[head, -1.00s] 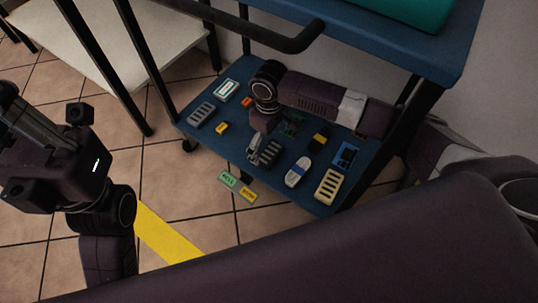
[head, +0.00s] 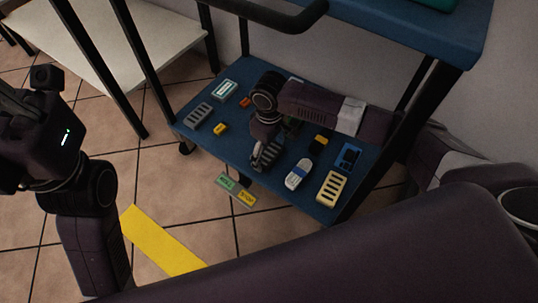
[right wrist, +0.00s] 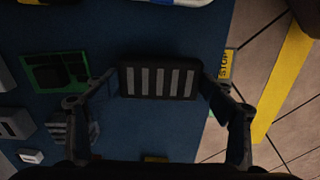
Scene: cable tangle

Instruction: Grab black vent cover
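The black vent cover (right wrist: 160,81), a dark block with pale slots, lies on the blue lower shelf. In the right wrist view it lies between the two fingertips of my right gripper (right wrist: 158,75), its short ends very close to them; contact is unclear. My right gripper is spread open around it. In the head view the right gripper (head: 262,155) partly hides the cover (head: 271,153). My left gripper (head: 22,115) is at the left edge, away from the shelf; its fingers are not clear.
The shelf (head: 225,160) also holds a grey slotted block (head: 198,116), a cream slotted block (head: 332,188), a white-and-blue oval item (head: 298,174), and a green board (right wrist: 55,72). Green (head: 227,181) and yellow (head: 243,197) labels sit by the front edge. Black cart posts (head: 395,145) stand close.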

